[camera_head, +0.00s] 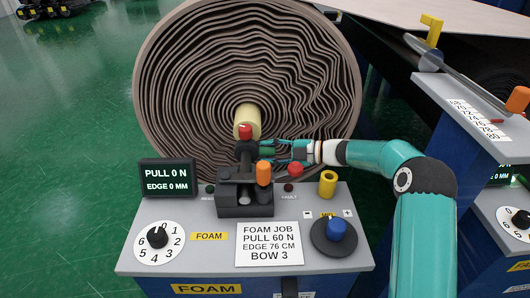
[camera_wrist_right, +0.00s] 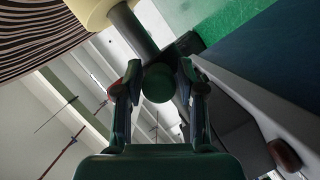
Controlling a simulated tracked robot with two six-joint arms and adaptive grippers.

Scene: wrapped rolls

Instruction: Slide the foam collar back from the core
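A large roll of wavy grey-brown layers (camera_head: 185,95) stands behind the console. A pale yellow cylinder (camera_head: 249,113) sticks out of its centre and also shows in the right wrist view (camera_wrist_right: 88,12). I cannot tell foam collar from core there. A grey shaft (camera_wrist_right: 133,28) runs from the cylinder towards a dark green round knob (camera_wrist_right: 157,84). The knob also shows in the head view (camera_head: 266,151), beside a dark post with a red top (camera_head: 245,132). My right gripper (camera_wrist_right: 160,72) has its fingers closed in on both sides of the knob. My left gripper is not in view.
The grey console (camera_head: 150,258) has a display (camera_head: 167,178) reading PULL 0 N and EDGE 0 MM. Another console (camera_head: 470,95) is at right.

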